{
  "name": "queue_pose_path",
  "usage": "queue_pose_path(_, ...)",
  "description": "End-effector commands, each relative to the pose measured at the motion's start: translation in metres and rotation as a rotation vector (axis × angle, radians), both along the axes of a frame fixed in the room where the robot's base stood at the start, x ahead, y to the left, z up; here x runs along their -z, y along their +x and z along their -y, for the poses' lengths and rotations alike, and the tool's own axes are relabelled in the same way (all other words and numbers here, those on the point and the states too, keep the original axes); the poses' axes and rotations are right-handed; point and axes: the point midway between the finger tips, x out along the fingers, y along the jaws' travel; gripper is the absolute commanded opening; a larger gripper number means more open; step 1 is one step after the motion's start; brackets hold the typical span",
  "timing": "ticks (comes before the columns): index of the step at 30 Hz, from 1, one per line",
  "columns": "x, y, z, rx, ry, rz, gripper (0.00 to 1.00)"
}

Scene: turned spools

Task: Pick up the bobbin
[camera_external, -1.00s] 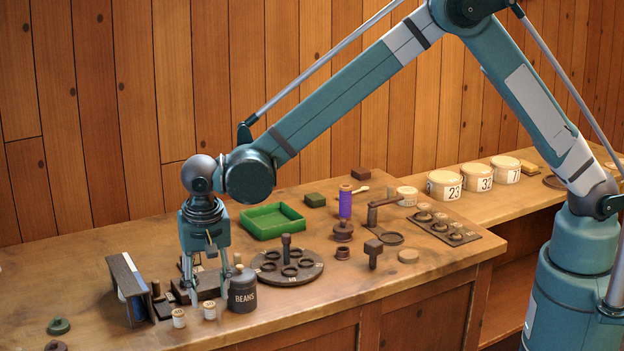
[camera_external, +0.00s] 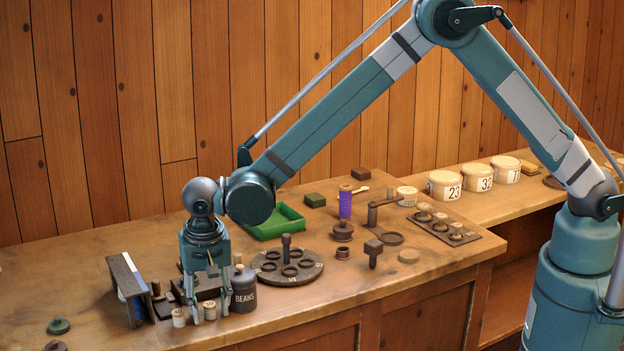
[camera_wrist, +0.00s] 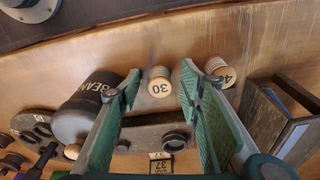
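Two small light wooden bobbins stand near the front edge of the bench. One (camera_external: 210,310) is between my fingers in the outside view, and its top reads 30 in the wrist view (camera_wrist: 160,82). The other (camera_external: 179,318) stands just left of my gripper; in the wrist view its top (camera_wrist: 221,72), marked 40, is partly hidden behind the right finger. My gripper (camera_external: 210,314) points down and is open, with its fingertips (camera_wrist: 160,86) on either side of bobbin 30. I cannot tell whether either finger touches it. A purple-wound spool (camera_external: 345,203) stands farther back.
A dark BEANS jar (camera_external: 243,291) stands close on the right of my gripper. A book-like case (camera_external: 128,288) stands to the left. A dark slotted block (camera_wrist: 155,137) lies behind the bobbins. A round rack (camera_external: 290,268) and a green tray (camera_external: 270,221) are farther back.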

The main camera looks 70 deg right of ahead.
Motion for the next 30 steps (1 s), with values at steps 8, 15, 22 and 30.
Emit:
queue_pose_path(8,0.0,0.0,0.0,0.0,0.0,0.0,0.32)
queue_pose_path(15,0.0,0.0,0.0,0.0,0.0,0.0,0.12)
queue_pose_path(22,0.0,0.0,0.0,0.0,0.0,0.0,0.12)
queue_pose_path(30,-0.012,0.0,0.0,0.0,0.0,0.0,0.12)
